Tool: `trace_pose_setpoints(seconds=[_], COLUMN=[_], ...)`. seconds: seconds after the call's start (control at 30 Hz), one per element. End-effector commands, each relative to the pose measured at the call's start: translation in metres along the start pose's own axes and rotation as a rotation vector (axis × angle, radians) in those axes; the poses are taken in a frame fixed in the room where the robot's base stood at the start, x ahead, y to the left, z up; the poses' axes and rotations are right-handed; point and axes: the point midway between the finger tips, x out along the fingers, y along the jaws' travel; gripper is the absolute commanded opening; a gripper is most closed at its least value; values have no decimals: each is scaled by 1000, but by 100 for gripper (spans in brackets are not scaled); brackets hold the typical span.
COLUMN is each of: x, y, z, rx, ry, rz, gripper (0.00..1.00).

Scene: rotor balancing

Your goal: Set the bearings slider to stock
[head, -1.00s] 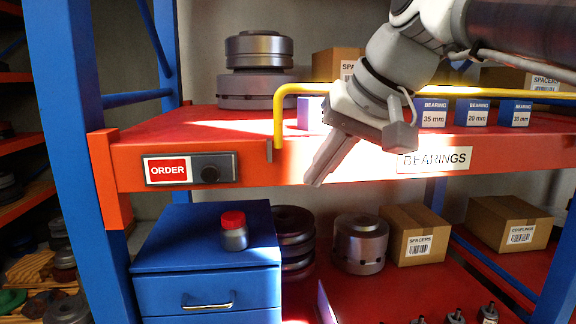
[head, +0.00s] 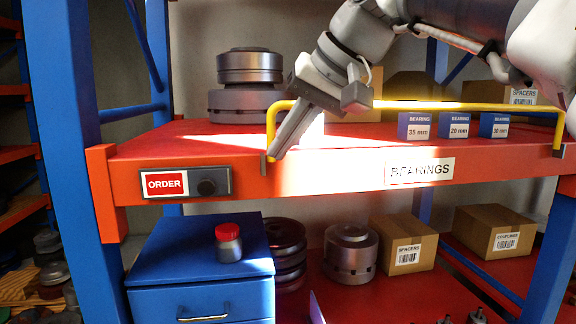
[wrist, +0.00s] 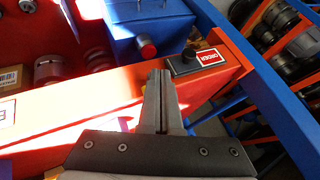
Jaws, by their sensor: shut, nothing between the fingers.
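The bearings slider (head: 222,172) is a dark plate on the left end of the orange shelf front. No STOCK word shows. In the wrist view the ORDER label (wrist: 210,57) and the knob (wrist: 188,54) are just right of my fingers. My gripper (head: 272,156) is shut and empty, angled down at the shelf front, right of the knob and apart from it. My fingertips also show in the wrist view (wrist: 160,74).
A yellow rail (head: 420,104) runs along the shelf front, its left post right beside my fingers. A BEARINGS sign (head: 420,171) is farther right. Below stands a blue drawer cabinet (head: 150,270) with a red-capped jar (head: 228,243). A blue upright (head: 70,150) stands at left.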

Motion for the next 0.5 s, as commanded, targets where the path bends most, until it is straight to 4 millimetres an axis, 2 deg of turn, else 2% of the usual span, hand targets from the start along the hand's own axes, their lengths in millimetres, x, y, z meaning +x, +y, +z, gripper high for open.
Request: trace_pose_setpoints(seconds=[0.17,0.5], x=[28,99], y=[0,0], z=[1,1], rx=[0,-1], ry=[-7,-5], rz=[0,1], gripper=[0,0])
